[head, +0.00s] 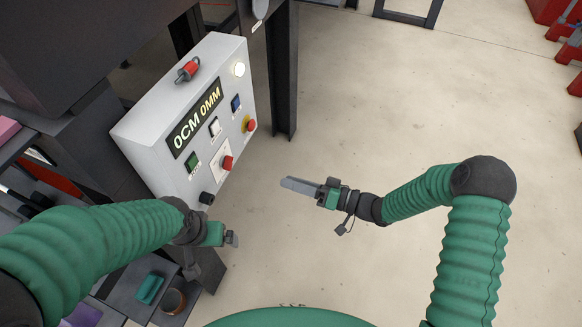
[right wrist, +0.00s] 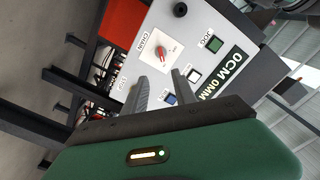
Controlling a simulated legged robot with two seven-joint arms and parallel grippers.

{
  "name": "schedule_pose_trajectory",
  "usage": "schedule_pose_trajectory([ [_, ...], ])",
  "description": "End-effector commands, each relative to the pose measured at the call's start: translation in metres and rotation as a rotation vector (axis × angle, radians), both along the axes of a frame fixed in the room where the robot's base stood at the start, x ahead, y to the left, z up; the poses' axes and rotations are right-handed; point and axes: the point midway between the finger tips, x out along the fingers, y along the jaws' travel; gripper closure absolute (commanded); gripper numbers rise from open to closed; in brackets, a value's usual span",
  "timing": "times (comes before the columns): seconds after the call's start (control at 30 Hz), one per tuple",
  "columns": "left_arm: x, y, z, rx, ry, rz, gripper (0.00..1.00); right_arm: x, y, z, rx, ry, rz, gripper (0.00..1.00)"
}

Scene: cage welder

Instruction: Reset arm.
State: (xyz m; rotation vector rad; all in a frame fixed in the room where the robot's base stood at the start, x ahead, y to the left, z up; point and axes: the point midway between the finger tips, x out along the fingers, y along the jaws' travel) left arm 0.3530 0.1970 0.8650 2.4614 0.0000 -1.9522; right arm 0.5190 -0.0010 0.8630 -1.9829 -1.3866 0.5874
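The grey control box (head: 143,122) stands at left in the head view, with a display (head: 195,117) reading "0CM 0MM". Its face carries a red switch (head: 227,163) on a white plate, a green button (head: 193,162), a white button (head: 214,127), a blue button (head: 236,103) and a red mushroom button (head: 251,125) on yellow. My right gripper (head: 292,185) is empty, right of the box and apart from it. In the right wrist view its fingers (right wrist: 164,94) stand apart before the panel. My left gripper (head: 232,239) is below the box; its finger gap cannot be made out.
A red-and-grey fitting (head: 187,70) sits on top of the box, and a lit white lamp (head: 239,69) is on its face. A dark post (head: 283,80) stands behind. A shelf with a teal item (head: 150,288) and a cup (head: 174,301) is lower left.

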Motion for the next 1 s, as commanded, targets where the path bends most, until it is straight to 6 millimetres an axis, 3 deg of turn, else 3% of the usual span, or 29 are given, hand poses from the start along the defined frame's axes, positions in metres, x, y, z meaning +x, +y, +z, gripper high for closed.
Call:
schedule_pose_trajectory([
  [0.17, 0.0, 0.0, 0.001, 0.0, 0.0, 0.0, 0.02, 0.002, 0.0, 0.001, -0.017, -0.003, -0.009, 0.67],
  [0.27, 0.0, 0.0, 0.009, 0.0, 0.0, 0.0, 0.02, 0.018, -0.008, 0.002, -0.166, -0.023, -0.09, 0.67],
  [0.37, 0.0, 0.0, 0.024, 0.0, 0.0, 0.0, 0.02, 0.042, -0.044, 0.005, -0.49, -0.036, -0.261, 0.67],
  [0.43, 0.0, 0.0, 0.035, 0.0, 0.0, 0.0, 0.02, 0.043, -0.091, 0.013, -0.759, 0.0, -0.391, 0.67],
  [0.47, 0.0, 0.0, 0.039, 0.0, 0.0, 0.0, 0.02, 0.036, -0.113, 0.019, -0.866, 0.033, -0.44, 0.67],
  [0.53, 0.0, 0.0, 0.048, 0.0, 0.0, 0.0, 0.02, 0.003, -0.16, 0.035, -1.077, 0.147, -0.525, 0.67],
  [0.63, 0.0, 0.0, 0.058, 0.0, 0.0, 0.0, 0.02, -0.068, -0.198, 0.054, -1.243, 0.362, -0.557, 0.67],
  [0.7, 0.0, 0.0, 0.062, 0.0, 0.0, 0.0, 0.02, -0.112, -0.203, 0.061, -1.279, 0.489, -0.535, 0.67],
  [0.8, 0.0, 0.0, 0.065, 0.0, 0.0, 0.0, 0.02, -0.151, -0.199, 0.066, -1.28, 0.603, -0.493, 0.67],
  [0.9, 0.0, 0.0, 0.065, 0.0, 0.0, 0.0, 0.02, -0.166, -0.196, 0.067, -1.275, 0.645, -0.471, 0.67],
  [1.0, 0.0, 0.0, 0.064, 0.0, 0.0, 0.0, 0.02, -0.168, -0.195, 0.066, -1.275, 0.651, -0.468, 0.67],
])
